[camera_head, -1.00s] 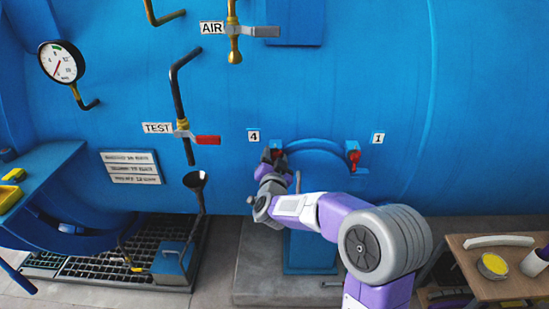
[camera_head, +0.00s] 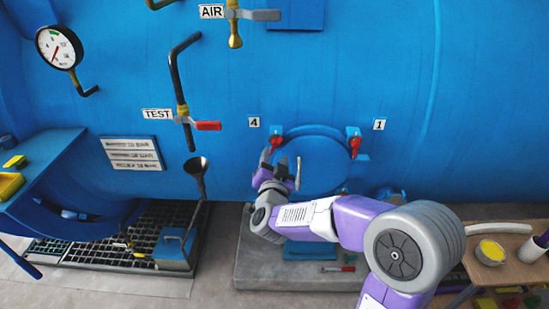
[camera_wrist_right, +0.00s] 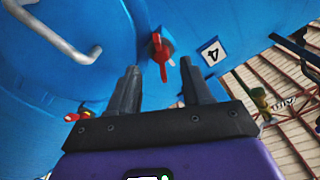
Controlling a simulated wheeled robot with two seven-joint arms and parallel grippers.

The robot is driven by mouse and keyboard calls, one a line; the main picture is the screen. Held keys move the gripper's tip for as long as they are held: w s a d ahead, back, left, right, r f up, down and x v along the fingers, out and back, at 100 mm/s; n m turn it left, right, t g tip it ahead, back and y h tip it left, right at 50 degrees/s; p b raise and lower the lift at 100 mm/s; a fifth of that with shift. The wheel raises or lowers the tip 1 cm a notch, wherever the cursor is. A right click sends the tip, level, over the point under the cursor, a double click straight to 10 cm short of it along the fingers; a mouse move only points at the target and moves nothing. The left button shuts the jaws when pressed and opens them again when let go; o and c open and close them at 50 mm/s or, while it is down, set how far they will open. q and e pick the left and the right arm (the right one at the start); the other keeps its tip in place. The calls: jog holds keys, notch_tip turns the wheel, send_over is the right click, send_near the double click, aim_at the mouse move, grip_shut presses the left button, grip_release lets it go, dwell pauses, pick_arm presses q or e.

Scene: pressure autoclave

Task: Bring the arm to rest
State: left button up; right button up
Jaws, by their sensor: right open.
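My right arm comes in from the lower right of the head view, purple and grey. Its gripper (camera_head: 281,166) is open and empty, in front of the blue round hatch (camera_head: 325,162) and just below the red clamp handle (camera_head: 276,141) by label 4. In the right wrist view the two dark fingers (camera_wrist_right: 158,92) stand apart, with the red handle (camera_wrist_right: 163,58) beyond and between them, not held. Another red handle (camera_head: 355,142) is at the hatch's right by label 1. My left gripper is not in view.
A red-handled TEST valve (camera_head: 207,126) and a funnel (camera_head: 197,168) are left of the gripper. A floor grating (camera_head: 100,222) lies below left. A wooden table (camera_head: 512,270) with a yellow-filled dish (camera_head: 490,252) is at the right.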

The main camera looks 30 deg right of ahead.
jog(key=s+a+f+n+g+y, duration=0.2)
jog(key=a+f+n+g+y, duration=0.25)
jog(key=f, duration=1.05)
jog(key=s+a+f+n+g+y, duration=0.1)
jog(key=a+f+n+y, duration=0.35)
jog(key=f, duration=1.05)
jog(key=s+a+f+g+y, duration=0.1)
jog(key=s+a+f+g, duration=0.2)
jog(key=s, duration=0.4)
jog(key=s+a+f+g+y, duration=0.2)
jog(key=s+a+f+g, duration=0.1)
jog(key=s+a+f, duration=0.2)
jog(key=s+a+f+g+y, duration=0.1)
jog(key=s+a+f+g, duration=0.2)
jog(key=s+f, duration=0.5)
jog(key=shift+s+a+n+y, duration=0.4)
jog(key=shift+s+a, duration=0.35)
jog(key=shift+s, duration=0.3)
jog(key=shift+c, duration=0.6)
jog(key=shift+d, duration=0.2)
